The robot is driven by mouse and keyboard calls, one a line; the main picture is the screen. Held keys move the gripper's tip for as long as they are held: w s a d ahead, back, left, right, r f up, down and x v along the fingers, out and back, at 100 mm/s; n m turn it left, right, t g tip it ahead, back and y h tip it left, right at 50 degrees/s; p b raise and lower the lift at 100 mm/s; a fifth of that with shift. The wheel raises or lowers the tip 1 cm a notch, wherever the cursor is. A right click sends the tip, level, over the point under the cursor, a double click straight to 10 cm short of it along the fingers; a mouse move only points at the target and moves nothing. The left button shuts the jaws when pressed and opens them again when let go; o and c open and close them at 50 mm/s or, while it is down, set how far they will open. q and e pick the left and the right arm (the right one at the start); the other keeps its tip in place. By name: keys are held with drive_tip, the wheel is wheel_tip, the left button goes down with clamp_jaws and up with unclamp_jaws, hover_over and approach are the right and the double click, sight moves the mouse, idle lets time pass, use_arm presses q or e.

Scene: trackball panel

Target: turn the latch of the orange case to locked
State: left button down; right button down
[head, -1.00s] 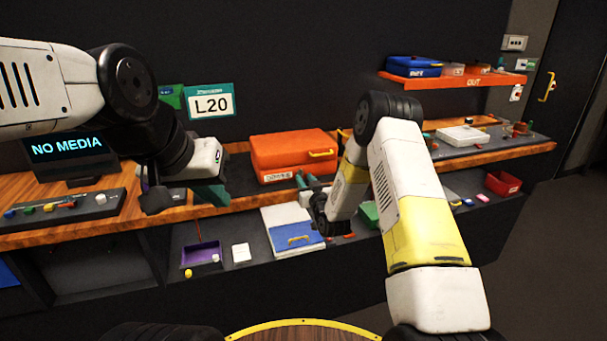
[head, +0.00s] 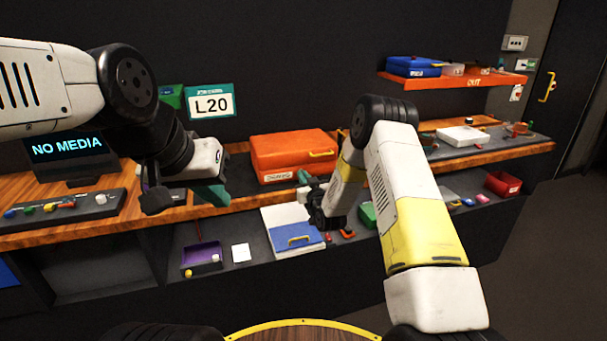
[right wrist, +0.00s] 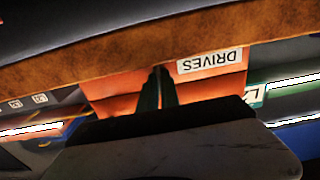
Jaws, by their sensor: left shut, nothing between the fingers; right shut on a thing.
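The orange case (head: 285,148) sits on the wooden counter, lid down, with a yellow handle (head: 322,153) and a white label on its front. In the right wrist view the case (right wrist: 112,88) appears upside down, its label reading DRIVES (right wrist: 209,61). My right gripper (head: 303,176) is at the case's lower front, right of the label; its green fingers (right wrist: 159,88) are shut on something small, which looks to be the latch. The fingers hide the latch, so its position cannot be told. My left gripper (head: 215,197) is shut and empty, left of the case.
A purple tray (head: 202,250), a white-and-blue folder (head: 292,230) and small items lie on the lower shelf. A monitor (head: 68,152) stands on the left. An orange OUT shelf (head: 470,81) is at the back right.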

drive_tip(key=n, duration=0.4)
drive_tip(key=shift+a, duration=0.1)
drive_tip(key=n, duration=0.4)
drive_tip(key=shift+s+a+n, duration=0.1)
drive_tip(key=shift+n, duration=0.3)
drive_tip(key=n, duration=0.4)
drive_tip(key=shift+f, duration=0.15)
drive_tip(key=shift+f+n, duration=0.1)
drive_tip(key=shift+n, duration=2.3)
drive_tip(key=c, duration=1.6)
unclamp_jaws()
